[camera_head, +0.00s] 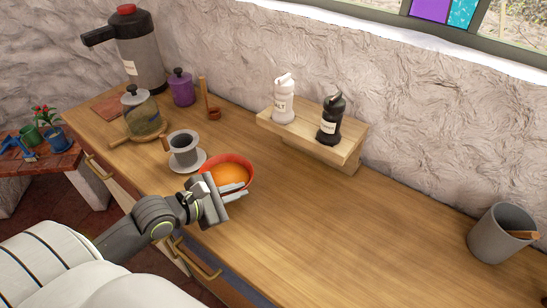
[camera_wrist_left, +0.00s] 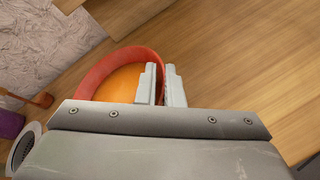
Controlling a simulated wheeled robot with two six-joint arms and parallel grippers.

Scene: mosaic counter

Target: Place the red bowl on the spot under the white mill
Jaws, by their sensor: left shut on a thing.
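The red bowl (camera_head: 247,166), with orange contents, is beside the saucer with the grey cup. My left gripper (camera_head: 237,191) is shut on the bowl's near rim and hides part of that side. In the left wrist view the bowl (camera_wrist_left: 92,77) looks level, its rim between the fingers of my gripper (camera_wrist_left: 160,72). I cannot tell whether the bowl touches the counter. The white mill (camera_head: 283,104) stands on the left part of a wooden wall shelf (camera_head: 345,152). The counter (camera_head: 310,225) below the shelf looks bare. My right gripper is out of view.
A black mill (camera_head: 329,122) stands right of the white one. A grey cup (camera_head: 184,148) on a saucer, a glass jar (camera_head: 143,115), a purple jar (camera_head: 181,88) and a wooden scoop (camera_head: 213,113) are left of the shelf. A grey pot (camera_head: 497,234) stands far right. The middle counter is clear.

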